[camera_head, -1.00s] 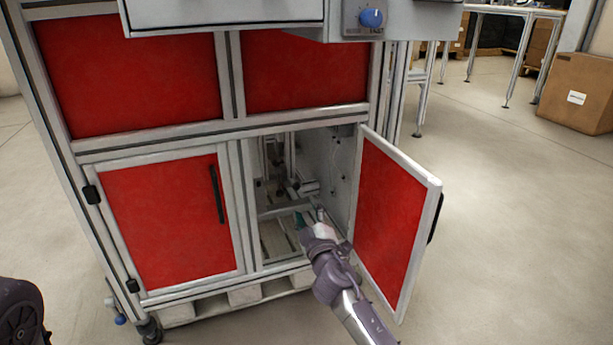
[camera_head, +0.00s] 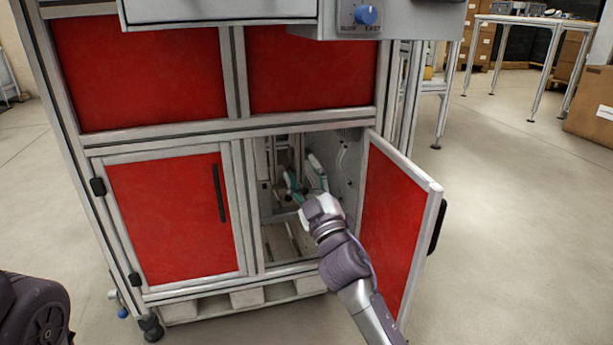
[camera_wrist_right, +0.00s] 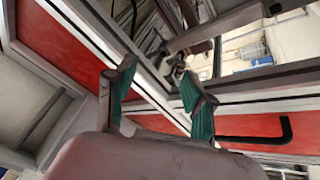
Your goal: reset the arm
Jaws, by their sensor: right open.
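My right gripper (camera_head: 305,186) is at the opening of the lower right compartment of the cabinet, with its green-padded fingers spread inside the doorway. In the right wrist view, the right gripper (camera_wrist_right: 160,98) is open and nothing sits between its fingers. Its arm comes from the lower right past the open door. The red cabinet door (camera_head: 395,225) stands swung outward to the right of the arm. My left gripper is not in view; only a dark part of my body shows at the lower left.
The cabinet frame (camera_head: 240,205) surrounds the opening closely. The left red door (camera_head: 165,220) is closed. A control box with a blue knob (camera_head: 366,15) juts out above. A cardboard box (camera_head: 592,105) and a metal-legged table (camera_head: 540,65) stand at the right. The floor right of the door is clear.

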